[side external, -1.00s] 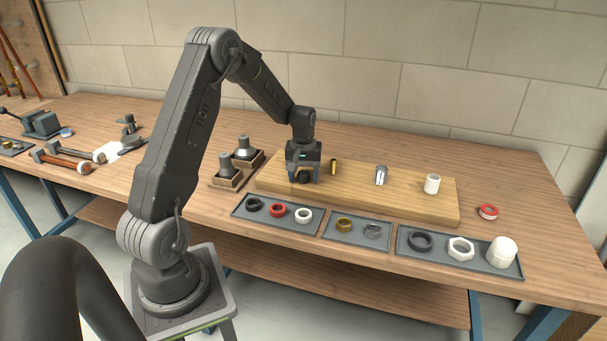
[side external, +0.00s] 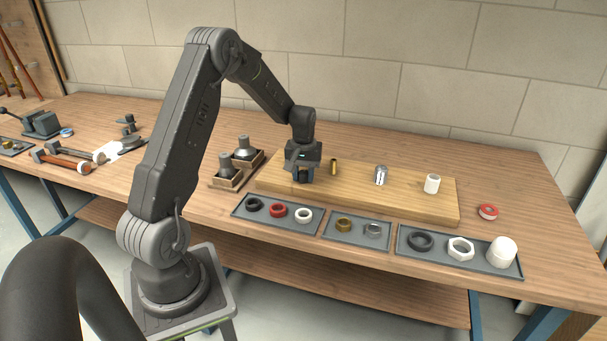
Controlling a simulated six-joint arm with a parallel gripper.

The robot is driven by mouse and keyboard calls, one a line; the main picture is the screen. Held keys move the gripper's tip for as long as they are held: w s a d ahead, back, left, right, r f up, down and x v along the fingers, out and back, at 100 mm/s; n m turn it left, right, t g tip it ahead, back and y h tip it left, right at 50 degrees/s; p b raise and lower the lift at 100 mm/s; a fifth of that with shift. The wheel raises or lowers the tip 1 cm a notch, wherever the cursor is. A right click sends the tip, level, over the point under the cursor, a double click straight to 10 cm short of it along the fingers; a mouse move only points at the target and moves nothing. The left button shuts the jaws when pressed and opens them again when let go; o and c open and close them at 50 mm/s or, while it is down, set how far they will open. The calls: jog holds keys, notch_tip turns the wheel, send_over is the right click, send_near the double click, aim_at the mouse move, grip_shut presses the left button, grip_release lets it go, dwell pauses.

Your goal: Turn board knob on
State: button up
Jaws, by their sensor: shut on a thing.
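The wooden board (side external: 410,204) lies on the bench. My gripper (side external: 303,179) points straight down at the board's left end, low over its surface. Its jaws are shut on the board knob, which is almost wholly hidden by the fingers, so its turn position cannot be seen. A brass stub (side external: 334,167), a chrome fitting (side external: 381,175) and a white pipe end (side external: 432,183) stand upright on the board to the right of my gripper.
In front of the board are a left tray (side external: 262,221), a middle tray (side external: 358,241) and a right tray (side external: 480,268) of rings and nuts. Wooden holders (side external: 228,181) stand left of the board. A red-and-white tape roll (side external: 488,212) lies to its right.

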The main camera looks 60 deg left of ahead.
aim_at(304, 172)
jog(key=m, duration=0.3)
jog(key=shift+m, duration=0.4)
jog(key=m, duration=0.4)
jog(key=shift+m, duration=0.3)
jog(key=m, duration=0.4)
jog(key=shift+m, duration=2.4)
jog(key=shift+r, duration=0.1)
jog(key=o, duration=0.9)
notch_tip(304, 172, up, 14)
jog(key=shift+f, duration=0.15)
